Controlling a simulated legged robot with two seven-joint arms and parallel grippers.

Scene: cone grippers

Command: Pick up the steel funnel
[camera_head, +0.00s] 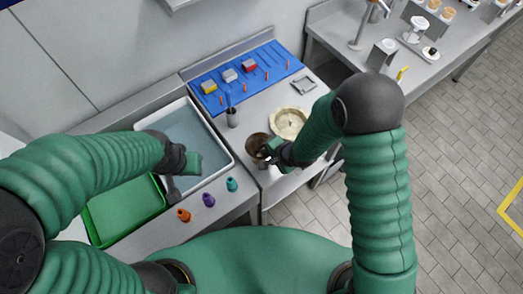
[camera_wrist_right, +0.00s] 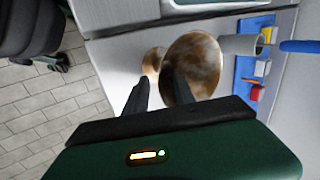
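The steel funnel (camera_head: 256,143) is a brownish, mottled metal piece on the grey counter, beside the basin. In the right wrist view its wide round part (camera_wrist_right: 198,62) lies just beyond my fingers, with a smaller brown rounded part (camera_wrist_right: 153,62) to its left; I cannot tell whether they are joined. My right gripper (camera_head: 268,160) is at the funnel's near side, partly covering it. In the wrist view its two fingers (camera_wrist_right: 159,92) stand apart, the right one overlapping the wide part; contact is unclear. My left gripper (camera_head: 180,178) is over the basin's near edge, its fingers unclear.
A cream round dish (camera_head: 289,123) sits right of the funnel. A grey cup (camera_head: 233,117) with a blue item stands left of it. A blue mat (camera_head: 245,80) with blocks lies behind. The white-rimmed basin (camera_head: 222,145), green tray (camera_head: 125,210) and several small coloured cones (camera_head: 208,199) are left.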

